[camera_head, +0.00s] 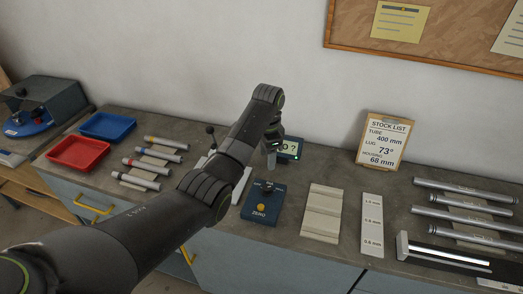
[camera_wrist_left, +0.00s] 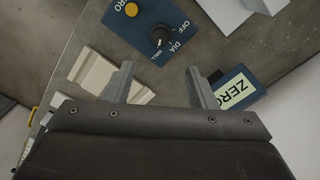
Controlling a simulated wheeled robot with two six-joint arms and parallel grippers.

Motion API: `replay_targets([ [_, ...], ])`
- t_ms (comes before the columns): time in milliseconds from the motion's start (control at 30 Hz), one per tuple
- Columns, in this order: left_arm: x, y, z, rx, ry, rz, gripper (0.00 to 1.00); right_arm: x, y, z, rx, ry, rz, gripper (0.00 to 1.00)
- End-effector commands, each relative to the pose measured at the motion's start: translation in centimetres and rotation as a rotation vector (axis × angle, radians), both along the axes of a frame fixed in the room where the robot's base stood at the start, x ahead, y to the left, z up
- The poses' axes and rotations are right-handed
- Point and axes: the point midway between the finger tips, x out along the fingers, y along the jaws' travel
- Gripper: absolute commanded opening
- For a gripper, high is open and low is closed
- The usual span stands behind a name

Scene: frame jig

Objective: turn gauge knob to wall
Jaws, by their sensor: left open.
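The blue gauge box (camera_head: 264,204) sits on the bench in the middle of the head view, with a dark knob (camera_head: 268,187) and a yellow ZERO button (camera_head: 261,208) on top. In the left wrist view the knob (camera_wrist_left: 160,36) has OFF, DIA and WALL labels beside it. A small pale mark shows on the knob's side towards WALL, but its exact setting is hard to tell. My left gripper (camera_wrist_left: 158,70) is open and empty, its two fingers apart from the knob. In the head view the left gripper (camera_head: 272,156) is above and behind the box. My right gripper is out of view.
A small display (camera_head: 290,148) stands behind the box; in the wrist view it (camera_wrist_left: 238,93) reads ZERO. A pale grooved block (camera_head: 322,212) and a marked strip (camera_head: 372,225) lie to the right. Tubes (camera_head: 465,205), red (camera_head: 78,153) and blue trays (camera_head: 107,126) are farther out.

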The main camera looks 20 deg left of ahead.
Motion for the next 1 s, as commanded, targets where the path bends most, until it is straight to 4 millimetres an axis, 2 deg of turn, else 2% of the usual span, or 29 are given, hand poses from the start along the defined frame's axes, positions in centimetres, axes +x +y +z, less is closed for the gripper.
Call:
replay_targets([
  [33,0.3,-0.2,1.0,0.0,-0.002,0.0,0.52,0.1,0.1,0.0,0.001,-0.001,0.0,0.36],
  [133,0.7,-0.4,2.4,-0.001,-0.002,0.0,0.52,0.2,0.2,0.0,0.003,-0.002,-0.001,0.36],
  [400,0.9,-0.6,3.6,-0.001,0.001,0.001,0.52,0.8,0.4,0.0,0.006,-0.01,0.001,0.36],
  [833,0.8,-0.4,3.3,-0.001,-0.001,0.006,0.52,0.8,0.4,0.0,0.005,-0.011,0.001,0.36],
  [933,0.2,0.1,1.8,-0.006,-0.005,0.032,0.52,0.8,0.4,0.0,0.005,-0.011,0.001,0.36],
  [1000,-0.7,0.9,0.0,-0.011,-0.015,0.067,0.52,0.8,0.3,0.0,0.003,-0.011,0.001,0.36],
])
